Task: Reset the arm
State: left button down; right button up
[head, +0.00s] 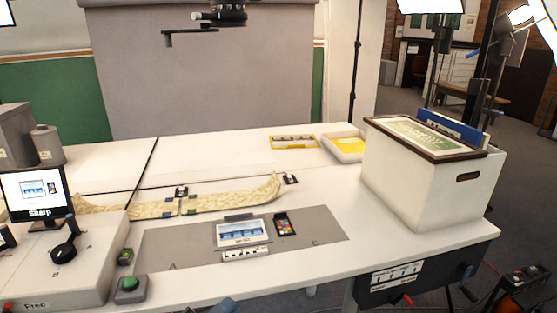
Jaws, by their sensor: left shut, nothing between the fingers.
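Only a small dark blue piece of my left gripper (222,305) seems to show, at the bottom edge below the table's front edge. Its fingers are shut with nothing between them, and it is apart from everything on the table. The rest of that arm is out of the picture. My right gripper is not in view.
The white table (330,190) holds a grey mat (185,250) with a picture card (243,233) and colour chart (286,224). A white archival box (425,185) stands right. A control console (70,265), screen (36,195) and green button (130,284) stand left.

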pick_arm(q)
jog(key=s+a+f+n+g+y, duration=0.2)
jog(key=s+a+f+n+y, duration=0.3)
jog(key=f+n, duration=0.4)
jog(key=s+a+f+n+g+y, duration=0.1)
jog(key=s+a+f+n+y, duration=0.2)
jog(key=s+f+n+y, duration=0.6)
notch_tip(320, 180, up, 18)
jog(key=a+g+h+p, duration=0.1)
jog(key=a+p, duration=0.1)
jog(key=p, duration=2.6)
jog(key=shift+n, duration=0.3)
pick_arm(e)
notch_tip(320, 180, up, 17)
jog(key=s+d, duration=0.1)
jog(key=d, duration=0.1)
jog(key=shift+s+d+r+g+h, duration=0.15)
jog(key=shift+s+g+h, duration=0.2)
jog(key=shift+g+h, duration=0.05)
pick_arm(q)
jog(key=shift+w+a, duration=0.1)
